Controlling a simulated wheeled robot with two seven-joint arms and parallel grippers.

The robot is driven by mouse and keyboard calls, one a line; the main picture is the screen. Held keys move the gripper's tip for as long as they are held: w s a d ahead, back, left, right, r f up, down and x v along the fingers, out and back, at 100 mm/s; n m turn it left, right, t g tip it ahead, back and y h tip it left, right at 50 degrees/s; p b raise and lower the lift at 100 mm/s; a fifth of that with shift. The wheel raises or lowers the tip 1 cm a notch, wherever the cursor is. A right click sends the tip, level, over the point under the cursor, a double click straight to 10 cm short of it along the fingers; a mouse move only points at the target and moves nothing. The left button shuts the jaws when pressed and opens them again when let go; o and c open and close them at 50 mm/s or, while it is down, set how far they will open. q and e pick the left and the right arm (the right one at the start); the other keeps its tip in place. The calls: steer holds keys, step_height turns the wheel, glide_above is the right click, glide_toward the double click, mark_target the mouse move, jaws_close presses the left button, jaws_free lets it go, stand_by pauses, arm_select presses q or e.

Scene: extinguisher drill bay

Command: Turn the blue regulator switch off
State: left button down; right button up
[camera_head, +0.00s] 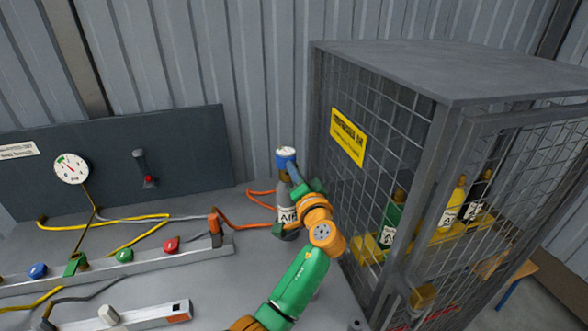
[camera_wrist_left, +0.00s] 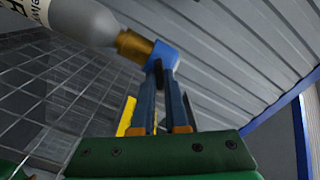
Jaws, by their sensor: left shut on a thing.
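A grey bottle (camera_head: 287,212) with a white label stands upright on the bench beside the wire cage. A blue regulator (camera_head: 284,155) with a pale round top sits on it. In the left wrist view the blue regulator (camera_wrist_left: 163,52) joins the grey bottle (camera_wrist_left: 84,20) through a brass neck (camera_wrist_left: 132,45). My left gripper (camera_head: 291,172) is at the regulator, in front of the bottle. In the left wrist view its fingers (camera_wrist_left: 160,75) are shut on the blue regulator. The fingers hide part of it, and I cannot tell the switch's position. My right gripper is not in view.
A wire cage (camera_head: 443,98) with several bottles stands close on the right. A rail on the left carries blue (camera_head: 37,270), green (camera_head: 124,255) and red (camera_head: 171,245) knobs. An orange hose (camera_head: 240,225) and yellow hose (camera_head: 140,217) lie on the bench. A gauge (camera_head: 71,168) is on the back panel.

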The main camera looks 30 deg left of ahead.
arm_select(q)
steer(key=shift+f+m+p, duration=0.1)
steer(key=shift+m+p, duration=1.2)
steer(key=shift+m, duration=2.1)
steer(key=c, duration=0.9)
jaws_free()
steer(key=b+v, duration=0.2)
steer(key=v, duration=0.5)
